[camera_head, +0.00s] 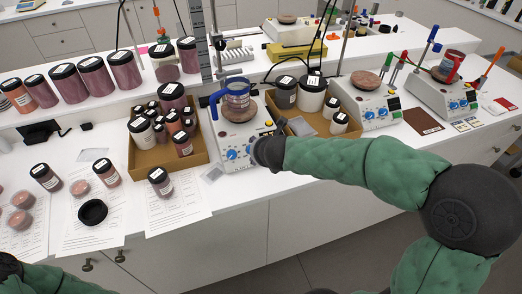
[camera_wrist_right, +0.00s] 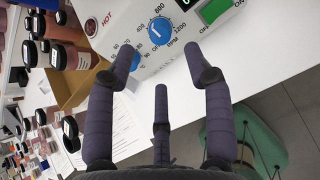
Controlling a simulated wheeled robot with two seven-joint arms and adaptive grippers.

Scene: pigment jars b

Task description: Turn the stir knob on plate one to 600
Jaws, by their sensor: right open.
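The white stir plate (camera_head: 224,133) in front of my right arm has a blue knob (camera_wrist_right: 160,31) with an RPM scale; 800 and 1200 are readable. A second blue knob (camera_wrist_right: 122,53) sits left of it, partly hidden by a finger.
A cardboard tray (camera_head: 153,160) of jars stands left of the plate. More plates (camera_head: 371,103) stand to the right, with another cardboard tray (camera_head: 300,131) between. Loose jars and papers (camera_head: 179,208) cover the left bench. The bench front edge lies below the plate.

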